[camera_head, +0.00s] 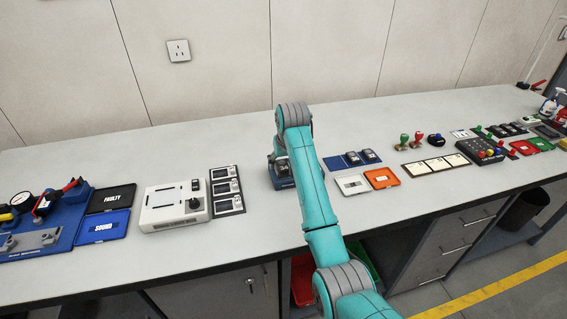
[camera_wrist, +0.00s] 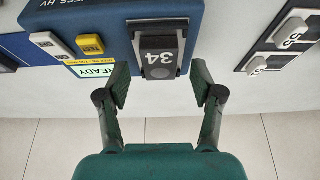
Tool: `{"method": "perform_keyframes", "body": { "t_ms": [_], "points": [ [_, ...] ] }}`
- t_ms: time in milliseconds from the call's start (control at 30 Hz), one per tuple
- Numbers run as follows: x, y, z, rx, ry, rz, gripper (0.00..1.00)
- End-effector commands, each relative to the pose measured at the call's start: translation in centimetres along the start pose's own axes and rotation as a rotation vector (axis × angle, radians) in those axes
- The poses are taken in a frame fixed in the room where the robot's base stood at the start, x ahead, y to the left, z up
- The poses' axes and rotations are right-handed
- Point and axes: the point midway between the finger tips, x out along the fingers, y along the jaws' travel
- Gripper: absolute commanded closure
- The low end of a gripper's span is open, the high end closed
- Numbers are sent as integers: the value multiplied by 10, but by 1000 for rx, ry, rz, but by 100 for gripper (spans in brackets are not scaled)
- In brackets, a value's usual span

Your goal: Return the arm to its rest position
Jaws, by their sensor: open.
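My teal arm (camera_head: 318,195) reaches out over the bench, its wrist above a small blue device (camera_head: 285,184). In the wrist view my gripper (camera_wrist: 160,84) is open, its two dark green fingers to the left and right of a dark block marked 34 (camera_wrist: 162,57). A gap shows between each finger and the block. The block sits in the blue device, which also shows in the wrist view (camera_wrist: 215,25). The device has a yellow TEST key (camera_wrist: 90,44) and a READY display (camera_wrist: 96,71).
A white instrument (camera_head: 165,208) and a dark rack of labelled units (camera_head: 212,187) stand left of the arm. Blue, white and orange trays (camera_head: 382,178) lie close on its right. Farther left are FAULTY and SOUND trays (camera_head: 103,225). The bench behind the arm is clear.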

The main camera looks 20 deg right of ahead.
Motion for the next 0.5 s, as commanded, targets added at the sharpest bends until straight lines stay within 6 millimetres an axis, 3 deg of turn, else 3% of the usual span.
{"method": "perform_keyframes", "body": {
  "t_ms": [500],
  "points": [
    [-30,0,-13,0,2,0,34]
  ]
}}
